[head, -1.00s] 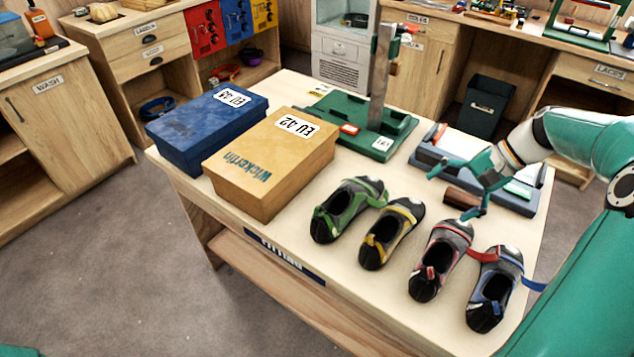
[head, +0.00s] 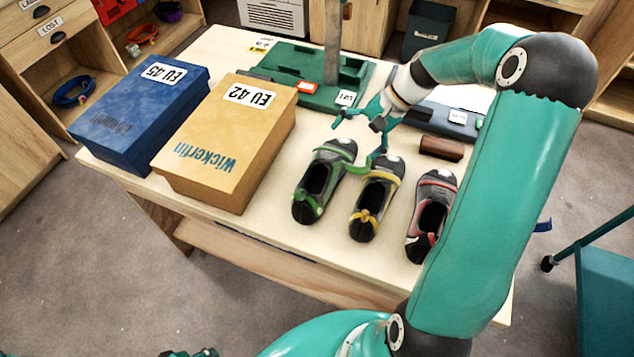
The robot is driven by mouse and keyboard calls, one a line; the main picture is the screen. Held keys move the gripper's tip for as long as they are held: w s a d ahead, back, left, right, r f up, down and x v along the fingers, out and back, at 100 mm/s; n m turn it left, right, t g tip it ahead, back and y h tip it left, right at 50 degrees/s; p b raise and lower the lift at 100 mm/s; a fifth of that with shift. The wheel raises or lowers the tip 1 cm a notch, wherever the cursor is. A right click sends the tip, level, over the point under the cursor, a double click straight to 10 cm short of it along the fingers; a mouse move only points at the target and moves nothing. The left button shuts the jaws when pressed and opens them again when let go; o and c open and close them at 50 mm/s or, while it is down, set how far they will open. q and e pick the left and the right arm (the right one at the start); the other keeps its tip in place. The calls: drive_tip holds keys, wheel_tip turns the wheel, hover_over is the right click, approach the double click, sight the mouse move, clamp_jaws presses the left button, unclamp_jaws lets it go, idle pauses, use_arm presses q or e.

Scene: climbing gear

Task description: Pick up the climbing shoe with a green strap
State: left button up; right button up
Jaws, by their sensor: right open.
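The climbing shoe with a green strap (head: 317,187) stands on the table in the head view, leftmost in the row of shoes, its toe pointing away from me. My right gripper (head: 358,134) is open and empty, just above and beyond the green-strapped shoe's toe end. I cannot tell whether a finger touches the shoe or strap.
A red-strapped shoe (head: 425,207) is partly behind my right arm; only a blue strap end (head: 543,226) shows beyond. A tan box (head: 222,150) and blue box (head: 140,118) stand left. A green stand (head: 352,82) and brown roller (head: 441,148) lie behind.

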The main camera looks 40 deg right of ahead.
sight(341, 155)
drive_tip(key=shift+p+x, duration=0.5)
drive_tip(key=shift+x, duration=3.35)
drive_tip(key=shift+s, duration=0.2)
drive_tip(key=c, duration=1.2)
